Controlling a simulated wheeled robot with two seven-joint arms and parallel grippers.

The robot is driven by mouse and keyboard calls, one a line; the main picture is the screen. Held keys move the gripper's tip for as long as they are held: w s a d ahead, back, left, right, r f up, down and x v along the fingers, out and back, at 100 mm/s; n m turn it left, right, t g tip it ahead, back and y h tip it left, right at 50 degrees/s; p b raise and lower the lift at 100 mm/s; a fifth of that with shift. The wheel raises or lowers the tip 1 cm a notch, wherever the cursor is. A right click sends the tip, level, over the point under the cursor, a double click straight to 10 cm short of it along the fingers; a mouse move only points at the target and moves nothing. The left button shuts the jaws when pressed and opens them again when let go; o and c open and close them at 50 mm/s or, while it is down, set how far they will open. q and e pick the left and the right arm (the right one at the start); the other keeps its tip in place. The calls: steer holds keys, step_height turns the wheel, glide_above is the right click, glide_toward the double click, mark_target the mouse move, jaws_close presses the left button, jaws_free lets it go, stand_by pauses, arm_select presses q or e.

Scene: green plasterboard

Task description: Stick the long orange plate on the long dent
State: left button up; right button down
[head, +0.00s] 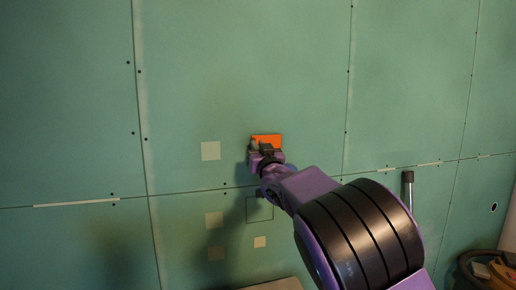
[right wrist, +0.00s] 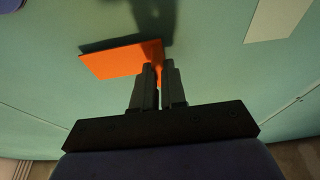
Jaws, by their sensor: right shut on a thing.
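The orange plate (head: 268,139) is a flat bright rectangle close to the green wall, beyond my right gripper (head: 265,150). In the right wrist view the gripper's two dark fingers (right wrist: 160,68) are closed on the plate's right end, and most of the orange plate (right wrist: 115,61) sticks out to the left. A dark shadow lies along the plate's upper edge; I cannot tell whether the plate touches the wall. Narrow pale strips, one at the left (head: 75,203), lie along the horizontal seam. I cannot tell which mark is the long dent. My left gripper is not in view.
A thin square outline (head: 250,221) is below the gripper. A dark round container (head: 465,272) with pieces in it and an upright dark-topped rod (head: 408,177) stand at the right.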

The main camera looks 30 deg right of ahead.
steer(key=shift+w, duration=0.15)
steer(key=c, duration=1.1)
jaws_free()
steer(key=b+v, duration=0.4)
steer(key=v, duration=0.6)
steer(key=shift+s, duration=0.25)
steer(key=shift+a+f, duration=0.1)
steer(key=shift+f, duration=0.05)
